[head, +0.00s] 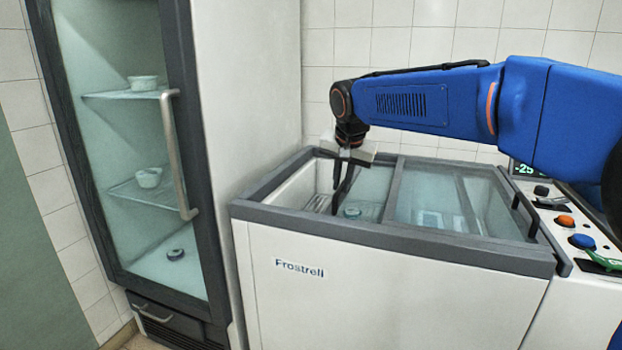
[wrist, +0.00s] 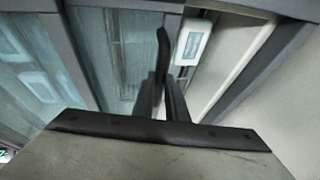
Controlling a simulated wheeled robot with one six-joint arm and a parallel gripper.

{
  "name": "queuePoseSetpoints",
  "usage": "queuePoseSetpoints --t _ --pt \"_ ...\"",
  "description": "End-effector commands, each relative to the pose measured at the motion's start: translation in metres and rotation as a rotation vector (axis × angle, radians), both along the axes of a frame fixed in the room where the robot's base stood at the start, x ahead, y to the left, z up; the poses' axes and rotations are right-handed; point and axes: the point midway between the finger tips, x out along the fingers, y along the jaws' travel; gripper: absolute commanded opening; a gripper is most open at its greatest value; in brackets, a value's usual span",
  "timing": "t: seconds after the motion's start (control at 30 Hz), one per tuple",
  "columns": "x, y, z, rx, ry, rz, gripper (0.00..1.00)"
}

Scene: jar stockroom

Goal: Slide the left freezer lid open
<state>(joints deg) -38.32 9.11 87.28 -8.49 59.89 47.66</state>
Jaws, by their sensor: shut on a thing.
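The chest freezer (head: 385,285) has a grey rim and sliding glass lids. The left lid (head: 372,185) stands partly open, with a gap at the freezer's left end where the white inner wall (head: 297,188) shows. My gripper (head: 343,185) is at the left edge of this lid, pointing down. In the wrist view my gripper (wrist: 162,98) is shut on the upright dark lid handle (wrist: 163,48). The right lid (head: 430,200) is closed at the right, and a frame edge shows through its glass.
A tall glass-door cooler (head: 130,150) with several small containers stands close on the left. A panel with an orange button (head: 565,221) and a blue button (head: 582,241) is at the right. A tiled wall (head: 340,45) is behind.

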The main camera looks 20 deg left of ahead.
Motion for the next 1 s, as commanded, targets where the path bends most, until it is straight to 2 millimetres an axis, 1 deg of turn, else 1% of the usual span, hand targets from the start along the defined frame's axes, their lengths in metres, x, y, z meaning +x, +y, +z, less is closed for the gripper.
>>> queuePoseSetpoints --t 0.03,0.2,0.3,0.4,0.6,0.93,0.97,1.0 --pt "-0.001 -0.017 0.000 0.001 0.001 -0.005 0.00" --pt "-0.004 -0.055 0.000 0.000 0.001 -0.003 0.00" --pt "-0.006 -0.070 0.000 0.000 0.002 -0.003 0.00" --pt "-0.006 -0.081 0.000 0.000 0.001 -0.002 0.00" --pt "-0.007 -0.089 0.000 0.000 0.001 0.000 0.00" --pt "-0.007 -0.090 0.000 0.000 0.000 0.000 0.00" --pt "-0.007 -0.090 0.000 0.000 0.000 0.000 0.19" --pt "-0.007 -0.090 0.000 0.000 0.000 0.000 0.29"
